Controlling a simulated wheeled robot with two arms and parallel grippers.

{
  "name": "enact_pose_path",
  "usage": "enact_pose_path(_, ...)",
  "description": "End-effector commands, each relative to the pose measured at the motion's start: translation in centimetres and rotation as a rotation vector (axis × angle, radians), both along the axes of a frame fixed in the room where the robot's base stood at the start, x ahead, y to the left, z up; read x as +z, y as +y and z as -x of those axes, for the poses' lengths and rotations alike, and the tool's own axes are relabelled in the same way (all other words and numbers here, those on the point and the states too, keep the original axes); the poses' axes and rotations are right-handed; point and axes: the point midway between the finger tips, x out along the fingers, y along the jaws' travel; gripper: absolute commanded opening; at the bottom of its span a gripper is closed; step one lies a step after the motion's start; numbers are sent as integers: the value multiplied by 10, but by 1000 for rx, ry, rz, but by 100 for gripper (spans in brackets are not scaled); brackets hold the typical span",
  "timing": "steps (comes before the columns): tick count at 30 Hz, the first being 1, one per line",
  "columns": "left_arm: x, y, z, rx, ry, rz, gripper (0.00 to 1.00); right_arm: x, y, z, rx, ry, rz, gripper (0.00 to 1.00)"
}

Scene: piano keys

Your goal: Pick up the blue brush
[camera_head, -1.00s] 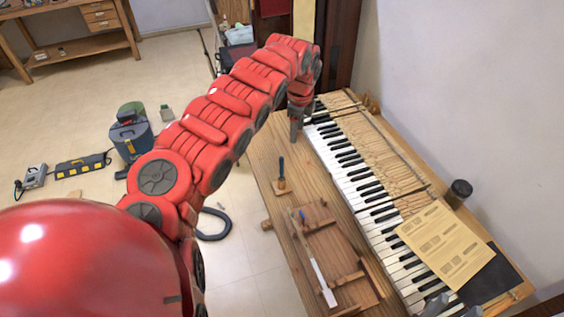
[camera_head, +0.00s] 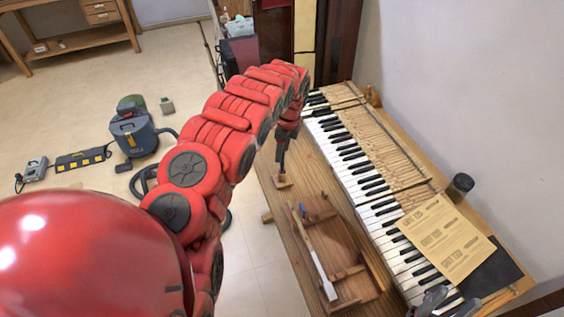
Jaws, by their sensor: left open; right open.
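My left gripper (camera_head: 281,162) reaches down from above at the brush's handle and is open. I cannot tell whether the fingers touch the handle. My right gripper (camera_head: 432,302) is open at the bottom edge, over the near end of the keyboard, and only partly in view.
A wooden tray (camera_head: 347,292) with a long pale tool (camera_head: 319,262) lies on the bench (camera_head: 290,232) nearer me. The piano keyboard (camera_head: 352,160) runs along the right, with a paper sheet (camera_head: 447,240) and a dark jar (camera_head: 460,187). A blue vacuum (camera_head: 133,135) stands on the floor.

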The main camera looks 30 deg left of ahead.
Motion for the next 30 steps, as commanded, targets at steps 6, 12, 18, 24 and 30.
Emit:
enact_pose_path(6, -10, 1, -1, 1, -3, 2, 58, 12, 0, 0, 0, 0, 0, 50)
enact_pose_path(12, -36, 3, 0, 2, -2, 3, 58, 23, 0, 0, 0, 0, 0, 50)
enact_pose_path(18, -50, 5, 0, 0, -5, 1, 58, 26, 0, 0, 0, 0, 0, 50)
enact_pose_path(24, -52, 6, 0, 0, -5, -1, 58, 26, 0, 0, 0, 0, 0, 50)
enact_pose_path(30, -52, 6, 0, 1, -4, -1, 42, 26, 0, 0, 0, 0, 0, 50)
